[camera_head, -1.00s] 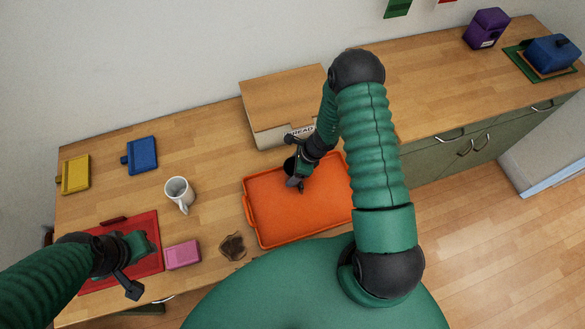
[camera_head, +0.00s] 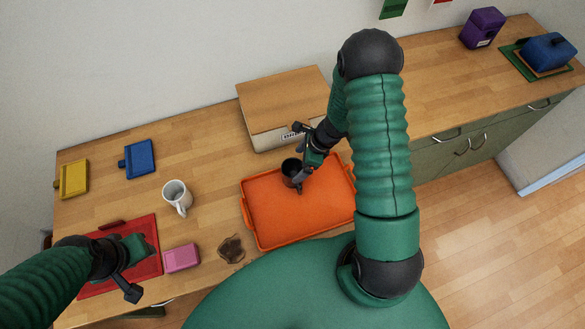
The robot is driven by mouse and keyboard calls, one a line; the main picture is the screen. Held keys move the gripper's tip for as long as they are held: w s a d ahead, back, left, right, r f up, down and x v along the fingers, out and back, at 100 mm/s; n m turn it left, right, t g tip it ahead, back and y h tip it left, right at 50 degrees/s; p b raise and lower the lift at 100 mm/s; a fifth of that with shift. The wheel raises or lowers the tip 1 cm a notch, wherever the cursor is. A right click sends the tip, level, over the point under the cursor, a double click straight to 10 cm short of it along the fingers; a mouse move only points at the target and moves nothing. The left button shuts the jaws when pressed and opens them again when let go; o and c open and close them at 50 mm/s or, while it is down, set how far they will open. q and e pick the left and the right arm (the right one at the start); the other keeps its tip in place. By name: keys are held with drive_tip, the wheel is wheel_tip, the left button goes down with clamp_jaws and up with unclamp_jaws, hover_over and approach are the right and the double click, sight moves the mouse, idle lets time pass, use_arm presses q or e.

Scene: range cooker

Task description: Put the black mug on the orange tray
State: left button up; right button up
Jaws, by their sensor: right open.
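The black mug (camera_head: 291,171) stands upright on the orange tray (camera_head: 268,223), near its back edge. My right gripper (camera_head: 303,168) is open at the mug's right side, with a finger close to the rim; I cannot tell whether it touches. My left gripper (camera_head: 132,272) is low at the left over the red board, away from the tray; its jaw state is unclear.
A white mug (camera_head: 177,196) stands left of the tray. A pink block (camera_head: 182,257) and a brown item (camera_head: 231,248) lie near the front edge. The wooden bread box (camera_head: 283,98) is behind the tray. The red board (camera_head: 147,229) lies at the left.

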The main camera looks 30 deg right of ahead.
drive_tip(key=v, duration=0.4)
drive_tip(key=shift+s+a+r, duration=0.1)
drive_tip(key=shift+r, duration=0.15)
drive_tip(key=s+a+r+n+h, duration=0.1)
drive_tip(key=s+a+r+n, duration=0.2)
drive_tip(key=n, duration=0.9)
drive_tip(key=s+a+r+n+h, duration=0.2)
drive_tip(key=s+a+r+n, duration=0.2)
drive_tip(key=a+r+n, duration=0.3)
wheel_tip(320, 180, up, 5)
drive_tip(key=n, duration=0.6)
drive_tip(key=shift+s+a+n+h, duration=0.2)
drive_tip(key=shift+a+n+h, duration=0.1)
drive_tip(key=shift+s+d, duration=0.1)
drive_tip(key=shift+d, duration=0.3)
